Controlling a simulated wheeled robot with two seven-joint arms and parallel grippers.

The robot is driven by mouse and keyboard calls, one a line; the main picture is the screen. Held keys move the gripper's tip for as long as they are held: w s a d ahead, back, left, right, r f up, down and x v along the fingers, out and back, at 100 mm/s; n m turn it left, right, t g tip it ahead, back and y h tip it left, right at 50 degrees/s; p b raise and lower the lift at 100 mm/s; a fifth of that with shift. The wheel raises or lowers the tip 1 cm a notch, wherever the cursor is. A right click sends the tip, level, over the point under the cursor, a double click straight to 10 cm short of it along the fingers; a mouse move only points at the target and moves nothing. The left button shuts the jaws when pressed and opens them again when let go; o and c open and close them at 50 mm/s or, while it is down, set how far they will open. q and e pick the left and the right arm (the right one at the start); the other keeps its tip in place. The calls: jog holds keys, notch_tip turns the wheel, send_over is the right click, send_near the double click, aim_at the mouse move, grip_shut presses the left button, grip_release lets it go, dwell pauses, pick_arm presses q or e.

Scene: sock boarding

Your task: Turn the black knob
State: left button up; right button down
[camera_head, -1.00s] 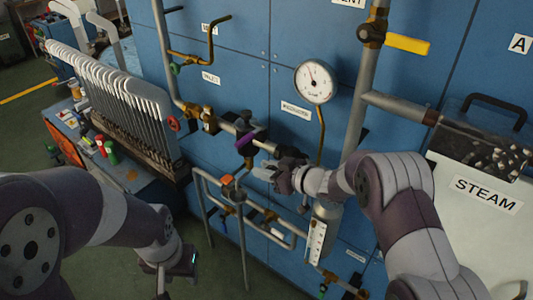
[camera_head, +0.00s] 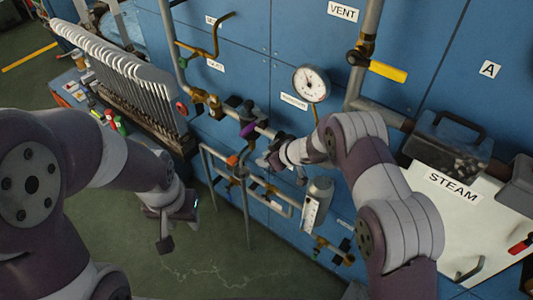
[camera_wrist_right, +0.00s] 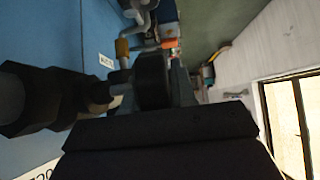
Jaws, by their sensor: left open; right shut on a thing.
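The black knob (camera_wrist_right: 152,80) is a dark round disc in the right wrist view, on a pipe fitting in front of the blue panel. My right gripper (camera_head: 270,158) is shut on it at the pipework below the gauge. In the head view the gripper covers most of the knob, and its turned angle cannot be told. My left gripper (camera_head: 178,225) is open and empty, low over the green floor, apart from the pipes.
A purple handle (camera_head: 248,130), a red handwheel (camera_head: 182,107) and an orange handle (camera_head: 232,160) sit close on the pipework. A gauge (camera_head: 311,84) and yellow lever (camera_head: 388,71) are above. A STEAM box (camera_head: 425,185) stands right. Floor is clear at lower middle.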

jog(key=c, duration=1)
grip_release()
jog(key=shift+s+d+r, duration=0.15)
jog(key=shift+d+r, duration=0.1)
jog(key=shift+r, duration=0.05)
jog(key=b+v, duration=0.1)
jog(key=v, duration=1)
jog(key=shift+s+d+r, duration=0.2)
jog(key=shift+s, duration=0.05)
